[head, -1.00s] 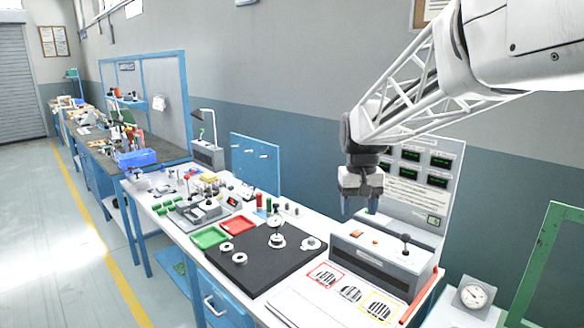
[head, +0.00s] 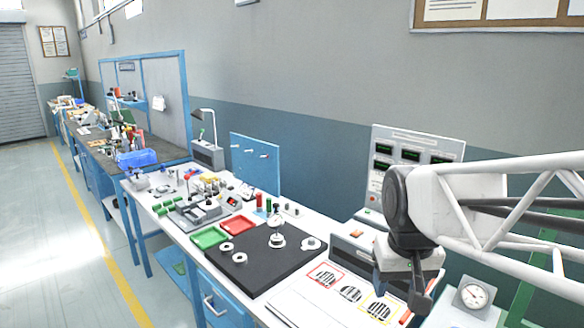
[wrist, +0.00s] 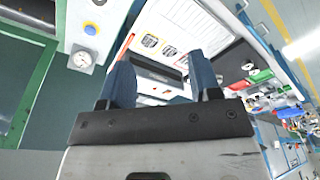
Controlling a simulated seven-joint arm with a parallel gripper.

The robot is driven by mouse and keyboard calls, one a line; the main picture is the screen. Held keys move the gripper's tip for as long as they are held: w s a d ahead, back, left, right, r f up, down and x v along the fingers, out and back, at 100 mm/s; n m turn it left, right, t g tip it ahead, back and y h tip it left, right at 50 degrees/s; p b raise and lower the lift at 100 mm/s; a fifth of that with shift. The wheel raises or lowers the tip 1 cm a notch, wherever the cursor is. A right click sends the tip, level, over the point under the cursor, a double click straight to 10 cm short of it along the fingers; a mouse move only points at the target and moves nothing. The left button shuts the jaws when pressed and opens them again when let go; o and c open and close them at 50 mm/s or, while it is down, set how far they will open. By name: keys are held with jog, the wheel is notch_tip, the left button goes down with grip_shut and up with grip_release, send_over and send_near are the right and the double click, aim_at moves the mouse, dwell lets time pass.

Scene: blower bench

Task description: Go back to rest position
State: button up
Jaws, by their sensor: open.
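My gripper (head: 402,296) hangs at the right of the head view, in front of the grey control box (head: 352,250) at the near end of the bench, and hides much of that box. In the wrist view its two dark blue fingers (wrist: 162,84) stand apart with nothing between them. I cannot tell how high it is above the bench top. The white panel with striped patches in red and yellow frames (head: 348,293) lies below and to its left.
A black mat (head: 250,262) with metal parts lies on the bench beside a green tray (head: 209,238) and a red tray (head: 238,226). A display board (head: 415,152) stands behind the control box. A dial gauge (head: 475,294) and a green frame (head: 522,300) are at the right.

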jog(key=s+f, duration=0.4)
jog(key=s, duration=0.5)
jog(key=shift+d+t, duration=0.25)
jog(key=shift+t, duration=0.15)
